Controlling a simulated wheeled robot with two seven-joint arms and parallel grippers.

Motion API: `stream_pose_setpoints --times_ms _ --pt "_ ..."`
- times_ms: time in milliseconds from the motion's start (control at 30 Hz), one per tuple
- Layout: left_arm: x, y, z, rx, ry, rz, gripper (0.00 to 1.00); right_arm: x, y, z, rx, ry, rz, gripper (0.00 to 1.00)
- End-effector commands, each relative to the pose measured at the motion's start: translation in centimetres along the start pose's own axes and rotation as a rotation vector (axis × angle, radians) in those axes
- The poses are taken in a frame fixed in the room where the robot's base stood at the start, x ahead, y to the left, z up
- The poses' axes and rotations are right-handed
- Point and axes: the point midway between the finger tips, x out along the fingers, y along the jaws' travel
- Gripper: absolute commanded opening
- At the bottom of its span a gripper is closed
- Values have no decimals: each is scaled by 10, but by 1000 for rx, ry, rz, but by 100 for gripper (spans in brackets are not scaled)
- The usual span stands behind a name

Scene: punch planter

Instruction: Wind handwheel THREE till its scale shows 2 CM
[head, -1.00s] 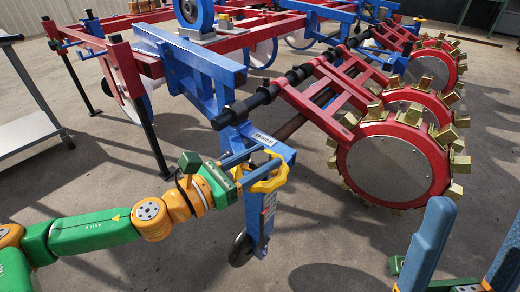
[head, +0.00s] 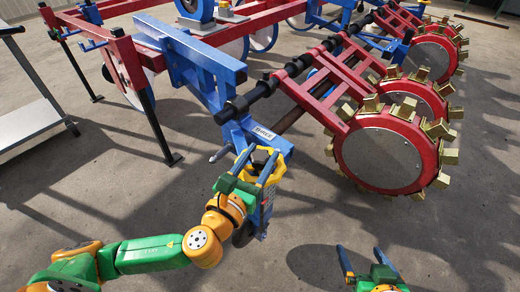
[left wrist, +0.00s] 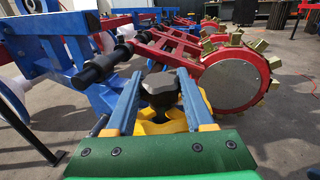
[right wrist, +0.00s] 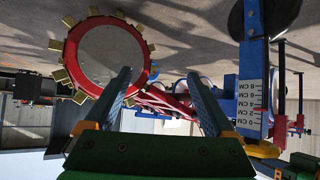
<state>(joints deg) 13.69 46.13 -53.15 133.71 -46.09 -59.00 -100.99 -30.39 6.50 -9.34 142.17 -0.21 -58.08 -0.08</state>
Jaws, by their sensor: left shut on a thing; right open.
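Handwheel THREE (head: 273,170) is a yellow lobed wheel on top of a blue upright (head: 266,205), beside a plate reading THREE (head: 264,133). My left gripper (head: 258,158) is over the wheel from above, shut on it. In the left wrist view its fingers stand either side of the dark hub (left wrist: 160,90), with the yellow rim (left wrist: 160,127) below. My right gripper (head: 360,250) is open and empty, low and right of the upright.
A dark disc (right wrist: 245,18) sits at the upright's lower end. Red wheels with brass-coloured blocks (head: 385,158) stand to the right. The planter's blue and red frame (head: 190,62) runs behind. A grey bench (head: 30,120) is at far left. Floor in front is clear.

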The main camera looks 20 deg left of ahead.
Motion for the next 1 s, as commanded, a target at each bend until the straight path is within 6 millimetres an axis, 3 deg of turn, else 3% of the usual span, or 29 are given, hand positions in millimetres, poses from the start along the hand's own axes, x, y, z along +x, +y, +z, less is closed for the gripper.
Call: stream_pose_setpoints --times_ms 200,300,700,1000 --pt "0 -1 3 -2 3 99 0 -35 6 88 22 -467 9 89" --pt "0 -1 2 -2 3 145 0 -58 6 120 32 -655 10 89" --pt "0 -2 4 -3 5 378 0 -15 7 162 30 -683 12 89" --pt "0 -1 2 -1 2 583 0 -1 6 194 26 -701 13 89"
